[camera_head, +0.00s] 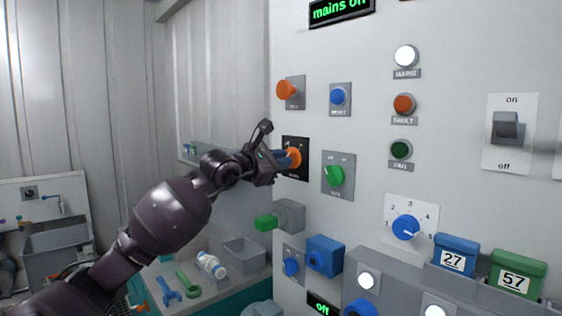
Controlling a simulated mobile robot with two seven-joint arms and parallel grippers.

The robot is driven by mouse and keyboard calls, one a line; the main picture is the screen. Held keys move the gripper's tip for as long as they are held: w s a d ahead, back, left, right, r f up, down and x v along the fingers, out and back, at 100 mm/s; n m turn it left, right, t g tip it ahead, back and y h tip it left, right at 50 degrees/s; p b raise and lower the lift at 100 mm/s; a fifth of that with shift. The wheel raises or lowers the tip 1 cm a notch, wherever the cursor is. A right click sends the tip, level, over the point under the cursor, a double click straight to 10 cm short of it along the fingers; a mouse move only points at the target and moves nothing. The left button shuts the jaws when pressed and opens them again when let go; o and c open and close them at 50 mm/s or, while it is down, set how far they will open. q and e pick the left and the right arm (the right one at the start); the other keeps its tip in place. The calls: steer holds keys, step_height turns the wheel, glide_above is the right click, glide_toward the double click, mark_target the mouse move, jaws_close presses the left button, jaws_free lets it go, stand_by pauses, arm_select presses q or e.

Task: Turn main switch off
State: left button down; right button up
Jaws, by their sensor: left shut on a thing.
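The main switch is an orange-red rotary knob (295,158) on a black plate (303,173) on the white panel, in the head view. My left gripper (286,158) comes in from the left and is shut on this knob. Its fingers hide part of the knob and plate, so I cannot read the knob's marked position. A green-lettered display (340,10) at the top reads "mains on" or "mains off"; its last letters are cut by the frame edge and unclear. The MAINS lamp (406,56) below it looks white and bright. My right gripper is not in view.
Close around the knob are an orange push button (287,90), a blue button (338,97) and a green knob (334,176). A grey box with a green handle (267,222) juts out below. A toggle switch (508,127) is at right. A bench with tools stands lower left.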

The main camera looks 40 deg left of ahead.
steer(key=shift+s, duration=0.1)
arm_select(q)
steer(key=shift+d+n+p, duration=0.1)
steer(key=shift+n+p, duration=4)
steer(key=shift+n, duration=3.8)
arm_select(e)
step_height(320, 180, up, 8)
arm_select(q)
steer(key=shift+f, duration=0.1)
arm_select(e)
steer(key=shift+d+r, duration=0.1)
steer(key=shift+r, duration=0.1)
arm_select(q)
steer(key=c, duration=1.1)
jaws_free()
steer(key=shift+c, duration=0.2)
